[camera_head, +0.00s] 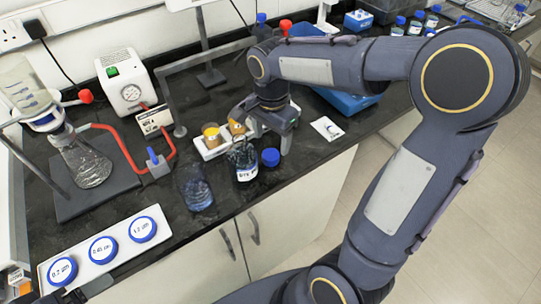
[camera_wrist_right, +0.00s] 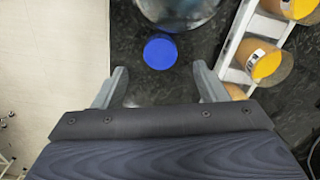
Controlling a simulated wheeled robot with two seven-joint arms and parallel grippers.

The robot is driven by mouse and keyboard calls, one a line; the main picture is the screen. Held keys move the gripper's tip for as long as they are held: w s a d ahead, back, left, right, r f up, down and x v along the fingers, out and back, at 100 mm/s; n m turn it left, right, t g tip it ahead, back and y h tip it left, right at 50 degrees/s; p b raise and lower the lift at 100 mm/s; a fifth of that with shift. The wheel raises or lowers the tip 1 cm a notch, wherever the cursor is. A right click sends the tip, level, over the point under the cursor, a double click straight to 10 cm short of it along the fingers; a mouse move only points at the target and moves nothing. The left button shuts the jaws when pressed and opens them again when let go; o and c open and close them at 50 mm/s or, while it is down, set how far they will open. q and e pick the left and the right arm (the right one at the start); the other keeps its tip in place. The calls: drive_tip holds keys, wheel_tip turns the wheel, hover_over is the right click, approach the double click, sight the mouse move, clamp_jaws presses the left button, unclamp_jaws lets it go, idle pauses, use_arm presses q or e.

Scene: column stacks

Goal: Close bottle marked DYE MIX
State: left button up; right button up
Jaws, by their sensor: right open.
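The glass bottle (camera_head: 243,158) has a white label, partly readable as DYE, and stands upright near the counter's front edge. A blue cap (camera_head: 270,157) lies on the counter just right of it. My right gripper (camera_head: 264,132) is open and empty, pointing down close behind the bottle and cap. In the right wrist view, the cap (camera_wrist_right: 160,51) lies just ahead of the space between my open fingertips (camera_wrist_right: 160,74), apart from both. Rounded clear glass (camera_wrist_right: 182,10) shows beyond the cap, cut off by the frame.
A glass beaker (camera_head: 194,187) stands left of the bottle. A white rack (camera_head: 212,150) with amber jars is close behind it. A white tray (camera_head: 110,244) of blue-rimmed discs lies front left. A blue bin (camera_head: 345,100) stands behind my arm.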

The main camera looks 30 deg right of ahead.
sight(271, 154)
wheel_tip(271, 154, down, 5)
drive_tip(key=shift+f, duration=0.1)
idle(0.4)
drive_tip(key=c, duration=1)
